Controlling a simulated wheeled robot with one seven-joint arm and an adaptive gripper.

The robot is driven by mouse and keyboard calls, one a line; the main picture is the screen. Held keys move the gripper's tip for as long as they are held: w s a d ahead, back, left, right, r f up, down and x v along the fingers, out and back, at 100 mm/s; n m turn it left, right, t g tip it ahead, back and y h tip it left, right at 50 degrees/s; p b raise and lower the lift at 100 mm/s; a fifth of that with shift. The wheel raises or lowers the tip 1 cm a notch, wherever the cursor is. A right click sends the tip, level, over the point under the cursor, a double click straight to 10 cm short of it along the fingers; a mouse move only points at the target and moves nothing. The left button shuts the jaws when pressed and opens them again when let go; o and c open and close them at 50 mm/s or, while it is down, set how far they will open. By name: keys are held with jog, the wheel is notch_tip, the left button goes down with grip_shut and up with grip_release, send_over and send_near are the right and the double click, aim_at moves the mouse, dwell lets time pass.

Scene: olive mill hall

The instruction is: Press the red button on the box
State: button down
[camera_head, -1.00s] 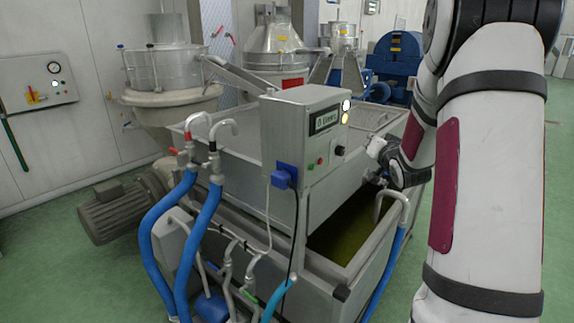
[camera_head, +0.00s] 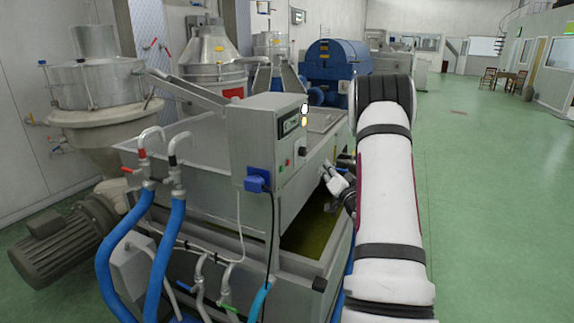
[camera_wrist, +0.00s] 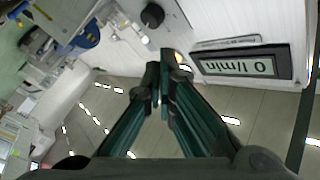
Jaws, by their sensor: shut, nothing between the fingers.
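The grey control box (camera_head: 252,140) stands on the steel tank, left of centre in the head view. Its front has a display, a black knob and small buttons. The red button (camera_head: 288,162) is a tiny spot low on that front, beside a green one. My gripper (camera_head: 325,172) is shut and empty, just right of the box front and apart from it as far as I can tell. In the wrist view, the fingers (camera_wrist: 160,68) point at the panel between the black knob (camera_wrist: 152,15) and the upside-down display (camera_wrist: 240,64). I cannot make out the red button there.
A blue plug (camera_head: 257,180) with a cable sits on the box's lower side. Blue hoses (camera_head: 165,255) and metal taps stand in front of the tank (camera_head: 200,215). Metal machines fill the back left.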

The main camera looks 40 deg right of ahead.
aim_at(288, 163)
jog(key=shift+w+a, duration=0.1)
jog(key=shift+w, duration=0.05)
jog(key=w+a+b, duration=0.3)
jog(key=w, duration=0.5)
jog(key=shift+b, duration=0.35)
jog(key=shift+w+a, duration=0.1)
jog(key=shift+a, duration=0.05)
dwell(1.1)
jog(key=shift+w+a, duration=0.1)
jog(key=shift+w, duration=0.15)
jog(key=shift+w+a, duration=0.15)
jog(key=shift+w, duration=0.2)
dwell(0.8)
jog(key=shift+s, duration=0.1)
jog(key=shift+s+d, duration=0.3)
jog(key=shift+s, duration=0.35)
